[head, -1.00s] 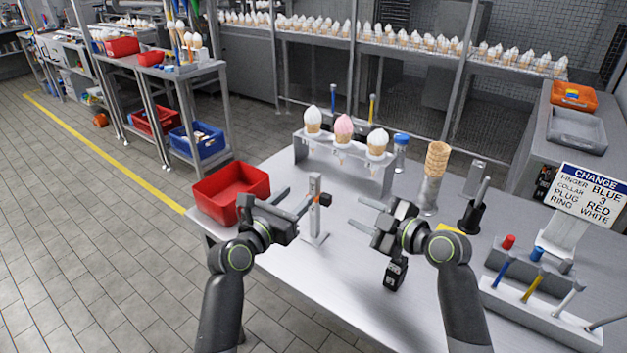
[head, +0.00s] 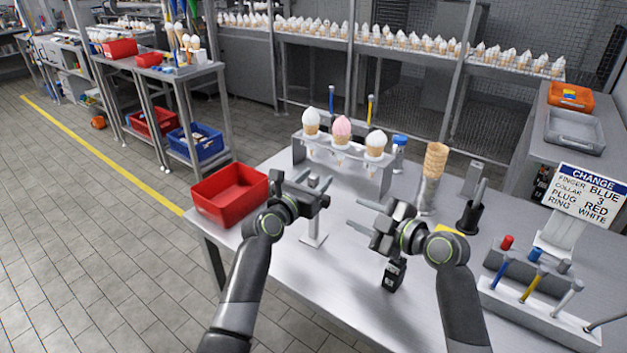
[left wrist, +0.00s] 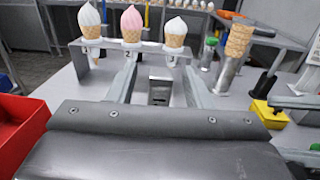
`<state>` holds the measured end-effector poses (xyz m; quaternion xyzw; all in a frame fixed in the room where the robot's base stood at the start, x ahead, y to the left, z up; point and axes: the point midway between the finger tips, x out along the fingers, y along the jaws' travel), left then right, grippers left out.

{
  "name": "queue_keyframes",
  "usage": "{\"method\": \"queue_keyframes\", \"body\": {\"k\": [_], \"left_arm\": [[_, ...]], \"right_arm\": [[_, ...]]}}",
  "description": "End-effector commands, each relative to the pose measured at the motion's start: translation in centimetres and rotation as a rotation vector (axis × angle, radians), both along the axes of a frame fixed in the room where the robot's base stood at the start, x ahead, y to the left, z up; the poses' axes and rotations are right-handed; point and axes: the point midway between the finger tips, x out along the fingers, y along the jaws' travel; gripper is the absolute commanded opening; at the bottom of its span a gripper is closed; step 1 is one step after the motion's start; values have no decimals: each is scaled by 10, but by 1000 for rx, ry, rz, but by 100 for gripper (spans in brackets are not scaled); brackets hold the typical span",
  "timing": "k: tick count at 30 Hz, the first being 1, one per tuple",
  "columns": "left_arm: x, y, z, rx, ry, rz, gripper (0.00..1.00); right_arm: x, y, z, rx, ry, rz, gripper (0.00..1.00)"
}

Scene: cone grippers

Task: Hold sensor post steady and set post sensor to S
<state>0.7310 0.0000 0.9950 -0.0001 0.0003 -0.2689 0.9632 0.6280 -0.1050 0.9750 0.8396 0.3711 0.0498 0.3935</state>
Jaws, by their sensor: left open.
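The sensor post (head: 314,228) is a thin grey upright on a flat foot on the steel table. Its upper part is mostly hidden behind my left gripper in the head view. In the left wrist view the post's grey top (left wrist: 160,86) stands between the two fingers, with a visible gap on each side. My left gripper (head: 314,180) is open around the post. My right gripper (head: 358,214) is open and empty, to the right of the post.
A cone rack (head: 340,153) with three ice creams stands behind the post. A red bin (head: 230,195) is at the left table edge. A cone stack (head: 435,165), a rack of tools (head: 540,310) and a CHANGE sign (head: 590,195) are to the right.

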Motion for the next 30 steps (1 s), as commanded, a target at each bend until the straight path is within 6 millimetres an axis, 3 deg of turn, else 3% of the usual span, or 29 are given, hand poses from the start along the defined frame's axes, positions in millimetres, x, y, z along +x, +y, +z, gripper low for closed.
{"method": "queue_keyframes", "body": {"k": [3,14,23,30], "left_arm": [[0,0,0,0,0,0,45],[0,0,0,0,0,0,0],[0,0,0,0,0,0,0],[0,0,0,0,0,0,0]], "right_arm": [[0,0,0,0,0,0,36],[0,0,0,0,0,0,36],[1,0,0,50,51,-9,40],[4,-2,2,273,285,-59,40]]}}
